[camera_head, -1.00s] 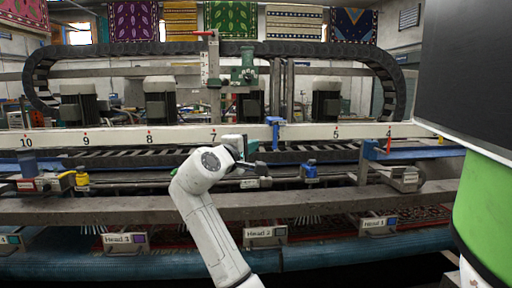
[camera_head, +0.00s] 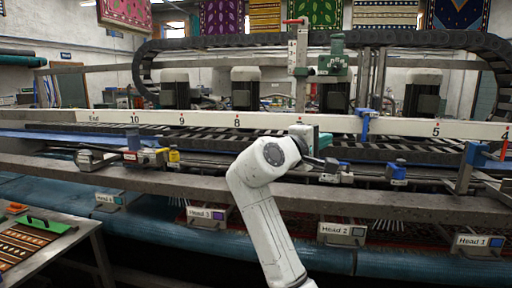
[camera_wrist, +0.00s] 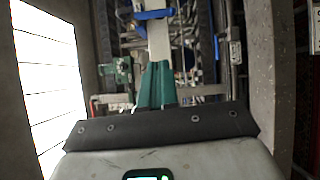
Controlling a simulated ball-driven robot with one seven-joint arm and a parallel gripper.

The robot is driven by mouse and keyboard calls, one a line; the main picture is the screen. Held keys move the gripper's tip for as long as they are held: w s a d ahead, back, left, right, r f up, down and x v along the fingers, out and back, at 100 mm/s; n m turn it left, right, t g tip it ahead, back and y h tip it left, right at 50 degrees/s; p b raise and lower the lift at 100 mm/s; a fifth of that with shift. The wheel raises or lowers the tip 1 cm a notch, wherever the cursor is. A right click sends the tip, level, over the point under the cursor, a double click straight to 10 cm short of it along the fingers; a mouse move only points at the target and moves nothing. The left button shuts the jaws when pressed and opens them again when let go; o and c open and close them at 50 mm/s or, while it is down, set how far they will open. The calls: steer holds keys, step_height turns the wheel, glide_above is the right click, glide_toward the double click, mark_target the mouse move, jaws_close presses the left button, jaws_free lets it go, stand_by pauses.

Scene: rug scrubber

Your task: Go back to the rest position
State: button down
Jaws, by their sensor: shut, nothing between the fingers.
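My gripper (camera_head: 324,143) is at the end of my white arm, in front of the machine's long white numbered rail. It is partly hidden behind my wrist in the head view. In the wrist view its teal fingers (camera_wrist: 155,84) are together and hold nothing. The fingers point toward a pale beam with a blue clamp (camera_wrist: 153,14).
The scrubbing machine's grey front beam (camera_head: 130,181) and white numbered rail (camera_head: 210,121) run across the view. A blue clamp (camera_head: 366,122) sits on the rail right of my gripper. A table (camera_head: 62,240) with a rug sample stands at lower left. A bright panel (camera_wrist: 48,80) is at left in the wrist view.

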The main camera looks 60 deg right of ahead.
steer(key=w+a+f+n+t+y, duration=0.1)
steer(key=a+f+t+y, duration=0.2)
steer(key=f, duration=0.8)
steer(key=w+a+f+t+y, duration=0.2)
steer(key=a+f, duration=0.4)
steer(key=f, duration=0.4)
steer(key=w+a+f+n+t+y, duration=0.1)
steer(key=a+f+t+y, duration=0.2)
steer(key=f, duration=0.8)
steer(key=s+a+f+g+y, duration=0.1)
steer(key=s+a+f+y, duration=0.45)
steer(key=a+f, duration=0.6)
steer(key=s+a+f+g+y, duration=0.2)
steer(key=s+a+f+y, duration=0.2)
steer(key=s+a+f, duration=0.4)
steer(key=s+a, duration=0.2)
steer(key=s, duration=0.3)
steer(key=shift+a+f+m, duration=0.4)
